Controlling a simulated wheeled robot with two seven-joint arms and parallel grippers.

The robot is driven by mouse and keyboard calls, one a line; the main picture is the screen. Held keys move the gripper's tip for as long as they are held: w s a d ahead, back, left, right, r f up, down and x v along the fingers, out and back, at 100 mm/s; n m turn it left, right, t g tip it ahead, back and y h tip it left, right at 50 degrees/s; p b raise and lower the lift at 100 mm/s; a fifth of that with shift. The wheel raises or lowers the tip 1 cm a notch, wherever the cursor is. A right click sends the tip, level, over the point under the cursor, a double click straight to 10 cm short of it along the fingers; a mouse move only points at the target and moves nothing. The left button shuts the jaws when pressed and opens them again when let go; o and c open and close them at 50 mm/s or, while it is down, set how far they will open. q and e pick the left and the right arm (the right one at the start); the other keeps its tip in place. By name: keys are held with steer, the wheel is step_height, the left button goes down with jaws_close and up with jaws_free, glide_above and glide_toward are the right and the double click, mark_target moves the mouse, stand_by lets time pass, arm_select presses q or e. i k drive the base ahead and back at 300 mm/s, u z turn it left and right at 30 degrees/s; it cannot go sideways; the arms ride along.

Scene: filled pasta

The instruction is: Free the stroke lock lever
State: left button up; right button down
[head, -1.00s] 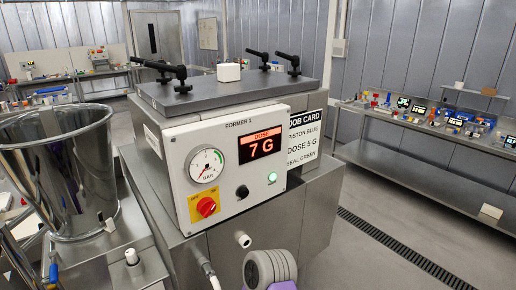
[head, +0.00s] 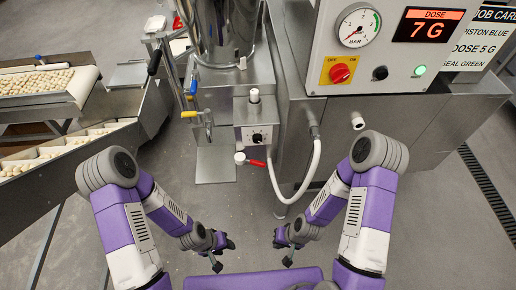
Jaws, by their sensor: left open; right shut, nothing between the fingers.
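A small grey unit with a dial (head: 257,136) is fixed to the front of the machine, below the steel hopper (head: 222,35). A short lever with a red grip (head: 256,162) sticks out at its lower front, beside a round white fitting. Left of the unit are a blue-ended handle (head: 193,87) and a yellow handle (head: 189,114). I cannot tell for certain which of these is the stroke lock lever. My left gripper (head: 222,255) is open and empty, low in the head view. My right gripper (head: 284,251) is shut and empty. Both are apart from every lever.
A control panel (head: 455,70) reads dose 7 G, with a red switch (head: 339,73); the job card (head: 490,40) says 5 G. A white hose (head: 311,170) loops beside the dial unit. A conveyor with pasta trays (head: 45,85) stands left. Floor around my grippers is clear.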

mark_target(240, 157)
steer(key=z, duration=1.75)
steer(key=k, duration=1.4)
steer(key=u, duration=1.65)
steer(key=i, duration=1)
steer(key=z, duration=0.05)
